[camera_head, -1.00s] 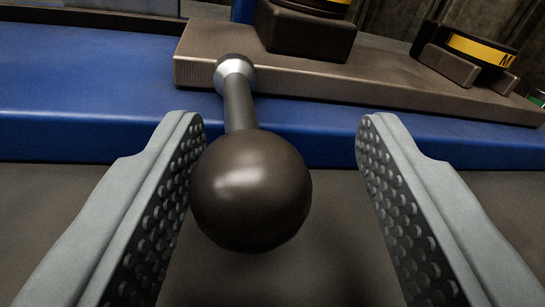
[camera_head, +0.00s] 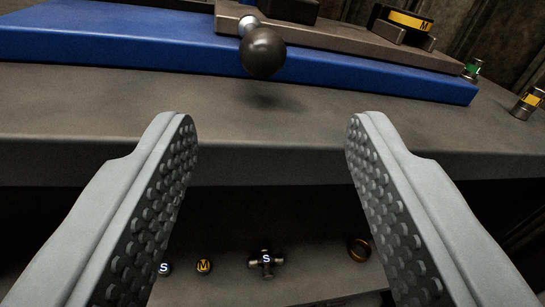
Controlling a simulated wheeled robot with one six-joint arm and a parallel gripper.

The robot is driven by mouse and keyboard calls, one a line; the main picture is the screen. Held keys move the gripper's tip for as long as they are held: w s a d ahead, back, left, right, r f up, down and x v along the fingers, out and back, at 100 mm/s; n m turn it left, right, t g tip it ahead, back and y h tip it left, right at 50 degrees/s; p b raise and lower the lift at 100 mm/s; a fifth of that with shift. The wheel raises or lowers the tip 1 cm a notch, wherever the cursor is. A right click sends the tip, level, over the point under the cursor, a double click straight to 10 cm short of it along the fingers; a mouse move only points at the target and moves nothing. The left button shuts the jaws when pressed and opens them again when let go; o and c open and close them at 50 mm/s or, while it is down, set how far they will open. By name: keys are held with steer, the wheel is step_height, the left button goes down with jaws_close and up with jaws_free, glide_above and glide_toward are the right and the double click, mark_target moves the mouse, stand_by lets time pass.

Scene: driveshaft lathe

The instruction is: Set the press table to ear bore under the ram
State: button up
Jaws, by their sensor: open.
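The dark ball-ended handle (camera_head: 263,53) sticks out from the front of the brown press table plate (camera_head: 335,38), its shaft mostly hidden behind the ball. The plate sits on a blue base (camera_head: 130,42). Two dark blocks stand on the plate; the right one carries a ring with a yellow band marked M (camera_head: 408,20). My gripper (camera_head: 268,118) is open and empty, in front of and below the ball in the picture, apart from it. The ram is not in view.
The grey bench top (camera_head: 90,100) ends in a front edge below the blue base. Lower down lie a cross piece marked S (camera_head: 266,259), round caps marked S (camera_head: 164,268) and M (camera_head: 204,265), and a brass-coloured ring (camera_head: 359,249). A yellow-banded cylinder (camera_head: 527,103) stands at right.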

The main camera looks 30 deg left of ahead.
steer(key=shift+v, duration=2.7)
steer(key=s+d+r+m+t+h, duration=0.1)
steer(key=s+r+m+t+h, duration=0.2)
steer(key=s+r+h, duration=0.5)
steer(key=s+r+m+t+h, duration=0.1)
steer(key=s+r+m+t, duration=0.3)
steer(key=r, duration=0.8)
steer(key=s+a+r+m+g+h, duration=0.1)
steer(key=s+r+m+g+h, duration=0.1)
steer(key=s, duration=2.1)
steer(key=shift+a+r+m+g+h, duration=0.15)
steer(key=shift+r+m+g+h, duration=0.3)
steer(key=shift+m+g, duration=0.2)
